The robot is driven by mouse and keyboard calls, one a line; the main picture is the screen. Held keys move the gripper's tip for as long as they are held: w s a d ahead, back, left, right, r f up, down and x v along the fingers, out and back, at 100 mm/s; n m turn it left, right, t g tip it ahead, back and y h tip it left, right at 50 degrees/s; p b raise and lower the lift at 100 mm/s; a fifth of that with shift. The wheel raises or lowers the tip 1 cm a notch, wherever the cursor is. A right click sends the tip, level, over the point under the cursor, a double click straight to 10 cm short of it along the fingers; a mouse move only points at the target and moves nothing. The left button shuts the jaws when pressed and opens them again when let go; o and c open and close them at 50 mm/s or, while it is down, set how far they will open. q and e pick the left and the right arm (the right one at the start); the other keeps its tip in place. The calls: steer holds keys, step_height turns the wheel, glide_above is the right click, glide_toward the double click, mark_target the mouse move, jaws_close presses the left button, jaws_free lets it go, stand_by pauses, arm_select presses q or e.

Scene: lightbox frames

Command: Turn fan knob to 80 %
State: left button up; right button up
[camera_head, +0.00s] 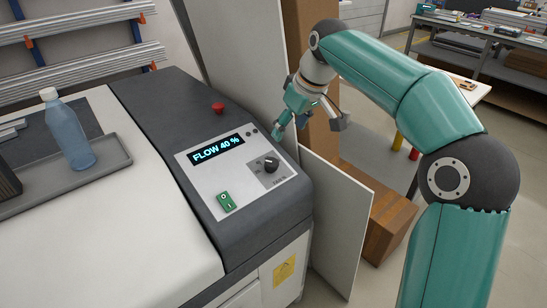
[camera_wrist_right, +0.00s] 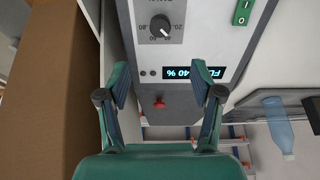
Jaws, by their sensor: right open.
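The fan knob (camera_head: 271,164) is a dark round knob on the light control panel (camera_head: 200,178) of the machine. The display (camera_head: 217,148) beside it reads "FLOW 40 %". The knob also shows in the right wrist view (camera_wrist_right: 160,27), with a percent scale around it and a pale pointer mark. My right gripper (camera_head: 307,127) is open and empty, beyond the panel's right back corner and apart from the knob. In the right wrist view its two spread fingers (camera_wrist_right: 159,78) show, with the knob beyond their tips. My left gripper is not in view.
A green switch (camera_head: 226,202) sits on the panel near the knob, and a red button (camera_head: 218,108) stands behind the panel. A blue bottle (camera_head: 69,132) stands on a grey tray (camera_head: 112,163) at left. Upright boards (camera_head: 336,215) stand close to the machine's right side.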

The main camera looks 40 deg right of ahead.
mark_target(273, 163)
steer(key=x, duration=1.6)
steer(key=shift+f, duration=0.15)
steer(key=c, duration=1.1)
steer(key=shift+c, duration=0.2)
